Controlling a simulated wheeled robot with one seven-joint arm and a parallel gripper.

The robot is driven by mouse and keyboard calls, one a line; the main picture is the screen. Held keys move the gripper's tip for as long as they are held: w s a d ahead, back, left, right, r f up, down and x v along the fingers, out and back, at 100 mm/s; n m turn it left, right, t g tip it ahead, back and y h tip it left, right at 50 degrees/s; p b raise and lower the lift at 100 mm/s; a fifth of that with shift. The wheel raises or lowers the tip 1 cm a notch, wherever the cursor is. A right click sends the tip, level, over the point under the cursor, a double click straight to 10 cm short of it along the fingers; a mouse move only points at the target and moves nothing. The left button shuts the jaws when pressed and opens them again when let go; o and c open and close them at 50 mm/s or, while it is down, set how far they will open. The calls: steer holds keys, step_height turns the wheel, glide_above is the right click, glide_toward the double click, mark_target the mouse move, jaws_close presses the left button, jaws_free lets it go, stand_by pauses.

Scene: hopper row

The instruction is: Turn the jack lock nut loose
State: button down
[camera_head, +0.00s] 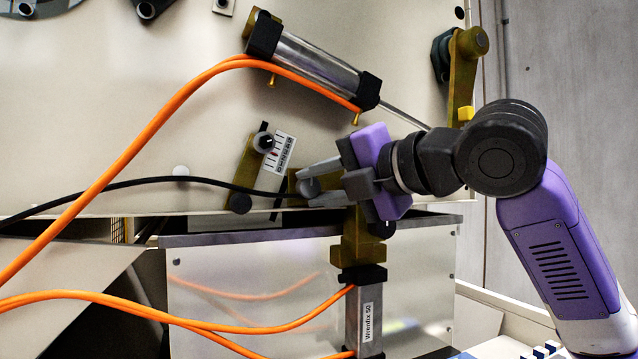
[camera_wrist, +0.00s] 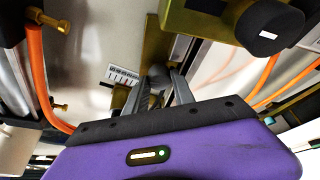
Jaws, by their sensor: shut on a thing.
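My gripper (camera_head: 312,187) is shut on a grey round part, which I take to be the jack lock nut (camera_head: 309,187), in front of a brass-coloured block on the pale panel. In the wrist view, the two grey fingers of my gripper (camera_wrist: 158,88) close on the same dark grey nut (camera_wrist: 157,71). The fingers cover much of it, so its turned position cannot be told. A white scale (camera_head: 280,152) with black marks and a red mark sits just up and left of the fingers, and it shows in the wrist view too (camera_wrist: 124,76).
A silver cylinder (camera_head: 316,62) with an orange hose (camera_head: 150,130) runs above my gripper. A black cable (camera_head: 120,185) crosses the panel to the left. A brass block (camera_head: 356,240) and an upright cylinder labelled Wrenfix 50 (camera_head: 366,315) stand just below my gripper.

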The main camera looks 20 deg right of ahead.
steer(key=shift+f, duration=0.1)
stand_by(0.5)
steer(key=c, duration=1.1)
jaws_free()
steer(key=shift+o, duration=0.2)
steer(key=b+v, duration=0.2)
steer(key=v, duration=0.5)
steer(key=shift+s, duration=0.35)
steer(key=shift+d, duration=0.1)
